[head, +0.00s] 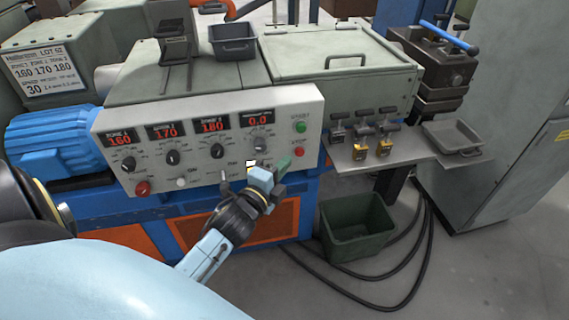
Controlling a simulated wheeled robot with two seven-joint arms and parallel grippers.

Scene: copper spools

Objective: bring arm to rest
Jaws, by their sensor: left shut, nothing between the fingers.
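My left arm comes in from the lower left, and its light blue link fills the lower left corner. My left gripper (281,166) is in front of the lower right part of the grey control panel (205,108). Its fingers are shut with nothing between them. I cannot tell whether the fingertips touch the panel. The gripper and wrist hide part of the panel's lower edge. My right gripper is not in view.
The panel has red displays, knobs and a red button (142,187). A side shelf (408,152) holds several small clamp-like parts and a grey tray (453,138). A dark green bin (356,227) stands on the floor beside black cables (420,262). Floor at lower right is clear.

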